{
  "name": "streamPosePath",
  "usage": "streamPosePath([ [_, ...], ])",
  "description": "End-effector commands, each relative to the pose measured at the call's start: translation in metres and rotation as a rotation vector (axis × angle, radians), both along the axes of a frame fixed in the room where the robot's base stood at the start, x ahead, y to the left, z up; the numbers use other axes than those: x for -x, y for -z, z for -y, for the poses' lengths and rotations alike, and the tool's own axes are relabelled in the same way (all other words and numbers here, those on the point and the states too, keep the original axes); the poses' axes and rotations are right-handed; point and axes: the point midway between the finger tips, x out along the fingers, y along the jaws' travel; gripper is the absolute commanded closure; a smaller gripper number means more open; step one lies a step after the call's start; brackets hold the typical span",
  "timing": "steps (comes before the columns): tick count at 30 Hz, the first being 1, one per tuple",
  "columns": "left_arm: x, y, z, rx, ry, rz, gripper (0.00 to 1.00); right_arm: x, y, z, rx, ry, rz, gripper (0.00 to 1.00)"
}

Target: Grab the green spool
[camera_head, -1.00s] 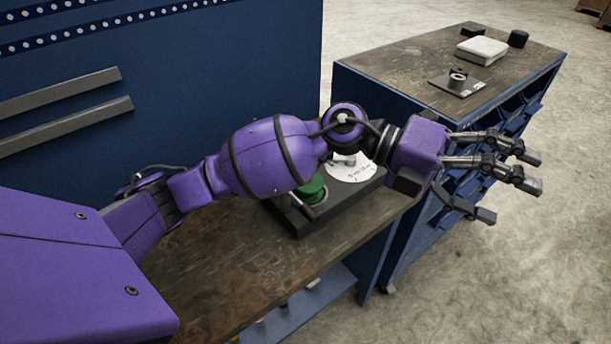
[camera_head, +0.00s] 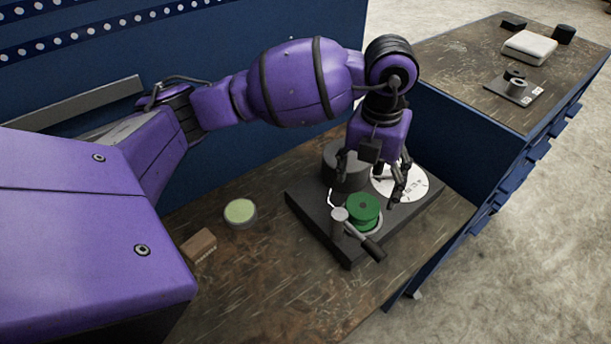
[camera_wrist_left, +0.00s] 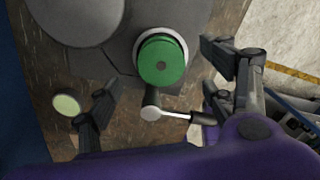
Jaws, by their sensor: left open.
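The green spool (camera_head: 363,209) sits on a light round seat on the dark base plate (camera_head: 325,235) on the workbench. It also shows in the left wrist view (camera_wrist_left: 160,62), beyond and between the spread fingers. My left gripper (camera_head: 372,190) is open and empty, pointing down just behind and above the spool, apart from it as far as I can tell. In the left wrist view my left gripper (camera_wrist_left: 160,85) has its fingers on both sides of the spool's line. My right gripper is in no view.
A metal post with a dark-handled lever (camera_head: 365,242) stands close in front of the spool. A dark cylinder (camera_head: 343,170) and a white marked dial (camera_head: 410,187) share the base. A pale green dish (camera_head: 240,213) and a brown block (camera_head: 198,246) lie to the left.

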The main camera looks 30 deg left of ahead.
Motion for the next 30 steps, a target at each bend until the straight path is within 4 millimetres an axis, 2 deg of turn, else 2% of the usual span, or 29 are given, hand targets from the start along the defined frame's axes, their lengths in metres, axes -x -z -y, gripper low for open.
streamPosePath([
  [5, 0.004, 0.009, -0.006, -0.026, -0.049, -0.017, 0.25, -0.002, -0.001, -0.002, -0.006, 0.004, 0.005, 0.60],
  [12, 0.005, 0.036, -0.007, -0.025, -0.049, -0.017, 0.25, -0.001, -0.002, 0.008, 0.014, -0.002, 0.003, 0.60],
  [21, 0.006, 0.075, -0.007, -0.023, -0.046, -0.015, 0.25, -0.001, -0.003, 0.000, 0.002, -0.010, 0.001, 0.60],
  [29, 0.005, 0.077, -0.007, -0.022, -0.045, -0.012, 0.25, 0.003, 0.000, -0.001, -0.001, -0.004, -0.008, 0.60],
  [30, 0.005, 0.077, -0.007, -0.022, -0.045, -0.013, 0.30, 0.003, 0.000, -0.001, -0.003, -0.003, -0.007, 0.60],
])
